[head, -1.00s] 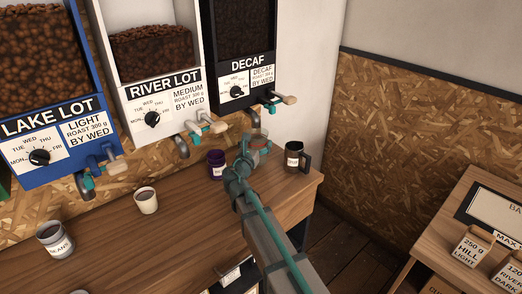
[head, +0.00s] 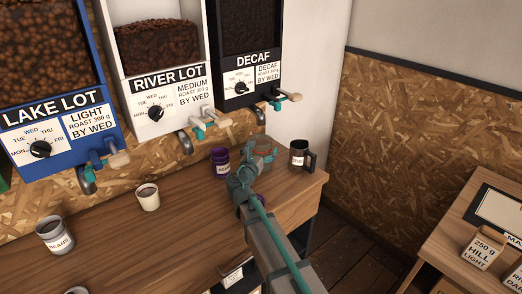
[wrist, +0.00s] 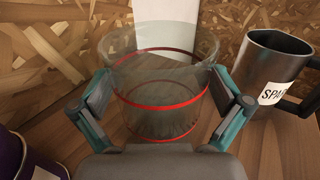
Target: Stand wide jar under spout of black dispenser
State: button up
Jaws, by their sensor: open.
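The wide jar is clear glass with red bands (wrist: 160,104). It stands upright on the wooden counter; in the head view it shows partly behind my gripper (head: 266,147). My gripper (wrist: 165,100) is open, with one finger on each side of the jar; I cannot tell whether they touch it. The black dispenser, labelled DECAF (head: 236,45), hangs on the wall above. Its grey spout (head: 261,115) points down above the jar in the head view. I cannot tell whether the jar is exactly under it.
A dark mug (head: 298,153) stands close right of the jar, near the counter's (head: 180,215) right end. A purple-lidded jar (head: 220,162) stands close left. A cream cup (head: 148,197) and a grey cup (head: 54,234) stand farther left. River Lot (head: 160,95) and Lake Lot (head: 62,125) dispensers hang left.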

jog(key=shift+r, duration=0.1)
jog(key=shift+r, duration=0.15)
jog(key=b+v, duration=0.1)
jog(key=v, duration=1.1)
